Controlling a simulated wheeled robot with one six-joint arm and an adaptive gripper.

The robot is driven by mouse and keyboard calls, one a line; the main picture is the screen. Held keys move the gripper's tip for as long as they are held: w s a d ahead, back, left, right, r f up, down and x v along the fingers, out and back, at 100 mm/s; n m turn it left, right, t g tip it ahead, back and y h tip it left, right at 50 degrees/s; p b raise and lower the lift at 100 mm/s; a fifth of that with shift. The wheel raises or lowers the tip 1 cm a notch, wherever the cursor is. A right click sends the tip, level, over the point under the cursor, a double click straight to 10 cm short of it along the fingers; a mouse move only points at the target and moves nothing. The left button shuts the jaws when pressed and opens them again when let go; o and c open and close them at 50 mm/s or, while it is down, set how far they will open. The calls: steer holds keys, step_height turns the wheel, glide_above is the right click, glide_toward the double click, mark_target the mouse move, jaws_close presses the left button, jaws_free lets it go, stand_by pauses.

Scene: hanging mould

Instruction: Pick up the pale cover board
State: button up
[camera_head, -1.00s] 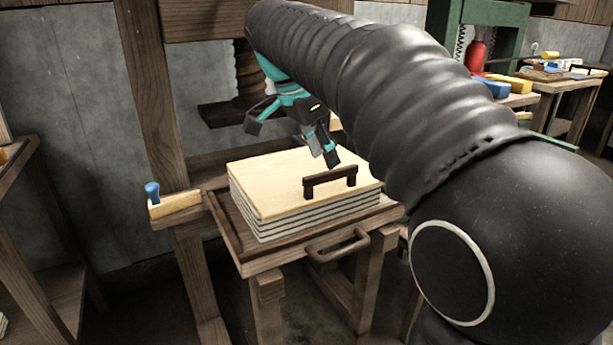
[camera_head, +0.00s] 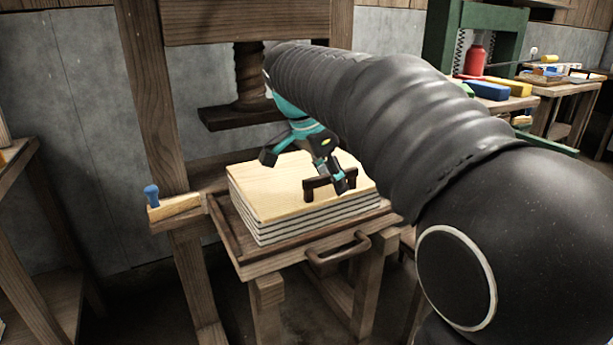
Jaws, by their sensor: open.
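The pale cover board (camera_head: 265,193) lies flat on top of a stack of grey and white layers (camera_head: 300,226) on a wooden press bed. A dark brown handle (camera_head: 317,184) stands on the board near its right side. My gripper (camera_head: 305,175) is open and hangs over the board. One teal and dark finger overlaps the right part of the handle in the picture; the other finger is to the left, above the board's back part. I cannot tell whether the finger touches the handle.
The wooden press frame (camera_head: 150,110) rises behind, with a screw and a dark platen (camera_head: 240,117) above the board's back. A tray handle (camera_head: 338,256) sticks out in front. A blue-knobbed tool (camera_head: 153,196) lies at the left. A bench with a red bottle (camera_head: 474,60) stands at the right.

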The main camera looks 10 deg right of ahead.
steer(key=shift+f, duration=0.25)
stand_by(0.4)
jaws_close()
